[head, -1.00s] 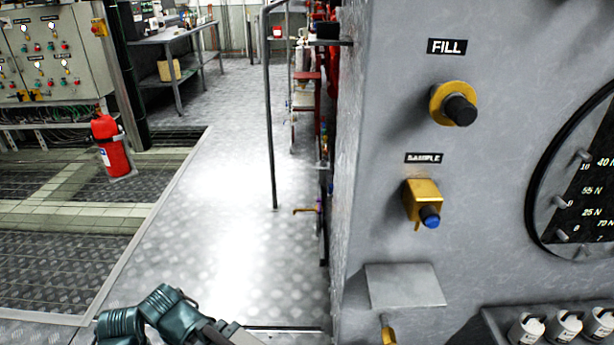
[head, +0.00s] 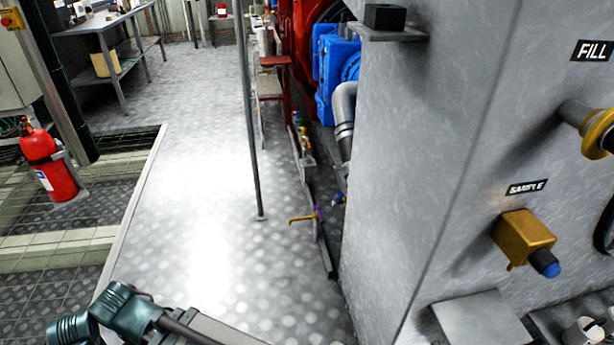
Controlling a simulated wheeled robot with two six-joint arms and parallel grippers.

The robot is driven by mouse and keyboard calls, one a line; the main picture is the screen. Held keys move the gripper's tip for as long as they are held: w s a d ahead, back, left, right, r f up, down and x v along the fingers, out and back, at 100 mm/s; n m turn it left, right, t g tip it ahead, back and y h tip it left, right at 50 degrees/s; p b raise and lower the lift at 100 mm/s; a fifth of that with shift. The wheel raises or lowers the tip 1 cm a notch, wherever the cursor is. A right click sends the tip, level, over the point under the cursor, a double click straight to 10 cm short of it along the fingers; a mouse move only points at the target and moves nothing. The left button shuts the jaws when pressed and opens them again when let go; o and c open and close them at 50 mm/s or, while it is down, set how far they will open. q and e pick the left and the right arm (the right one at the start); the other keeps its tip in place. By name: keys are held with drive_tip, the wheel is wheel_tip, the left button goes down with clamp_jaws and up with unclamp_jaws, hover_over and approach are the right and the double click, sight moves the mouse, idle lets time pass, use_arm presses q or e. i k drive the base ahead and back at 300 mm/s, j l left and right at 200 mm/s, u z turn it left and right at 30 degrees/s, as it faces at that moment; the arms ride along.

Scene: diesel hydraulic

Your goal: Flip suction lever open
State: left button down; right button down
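A small lever with a yellow-orange handle and a purple part (head: 305,217) sits low beside the walkway, at the foot of the machinery left of the grey panel cabinet. Its handle points left and lies about level. No label on it is readable, so I cannot tell whether it is the suction lever. Part of my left arm shows at the bottom left, far from this lever, but its gripper is not in view. My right arm and gripper are not in view.
The grey cabinet (head: 420,150) fills the right side, with a SAMPLE valve (head: 522,238) on its face. A thin upright post (head: 249,120) stands by the walkway. A red extinguisher (head: 48,165) stands at left. The bright metal floor (head: 190,190) is clear.

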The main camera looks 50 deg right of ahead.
sight(336, 201)
drive_tip(key=i, duration=1.15)
drive_tip(key=i+j+z, duration=0.1)
drive_tip(key=i+z, duration=0.4)
drive_tip(key=z, duration=0.4)
drive_tip(key=i+j+z, duration=0.1)
drive_tip(key=z, duration=0.65)
drive_tip(key=i+j+z, duration=0.1)
drive_tip(key=z, duration=0.25)
